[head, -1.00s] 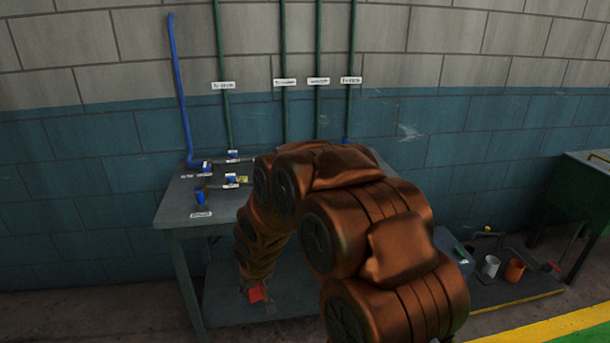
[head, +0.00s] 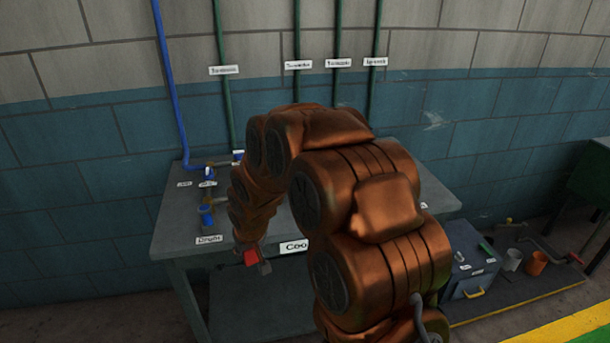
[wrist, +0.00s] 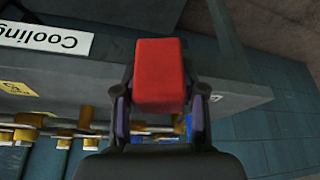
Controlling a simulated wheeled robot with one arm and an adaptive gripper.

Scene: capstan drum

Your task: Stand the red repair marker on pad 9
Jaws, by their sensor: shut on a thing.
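The red repair marker shows as a red block (wrist: 160,75) in the wrist view, between the two fingers of my gripper (wrist: 160,95). My gripper is shut on it. In the head view the red marker (head: 251,257) is small, below my bent arm, by the front edge of the grey table (head: 180,220). My gripper (head: 258,262) is partly hidden by the arm there. I cannot make out a pad numbered 9 in either view.
A white "Cooling" sign (wrist: 45,40) is on the table's front side. Blue and brass pipe fittings (head: 207,215) stand on the table's left part. A low platform (head: 500,290) with a grey box (head: 472,272) and cups is at right. My arm hides much of the tabletop.

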